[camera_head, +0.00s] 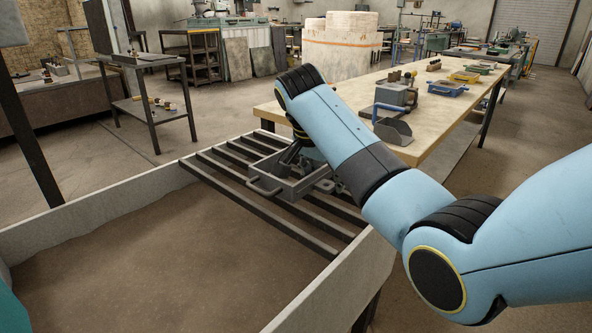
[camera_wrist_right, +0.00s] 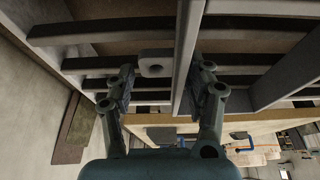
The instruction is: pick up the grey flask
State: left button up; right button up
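The grey flask (camera_head: 288,187) is an open rectangular metal frame with a loop handle at its left and a lug at its right. It rests on dark rails across the sand bin. My right gripper (camera_head: 298,156) is down at the flask, partly hidden by my right arm. A holed lug (camera_wrist_right: 155,67) shows near the left finger. My left gripper is not in view.
The sand bin (camera_head: 110,203) has pale raised walls, with dark rails (camera_head: 232,180) over its far end. A wooden workbench (camera_head: 452,110) stands behind, holding a grey blue-handled tool (camera_head: 392,128) and small trays. A dark shelf stand (camera_head: 150,108) is at the left.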

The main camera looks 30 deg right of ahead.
grip_shut()
jog(key=shift+r, duration=0.1)
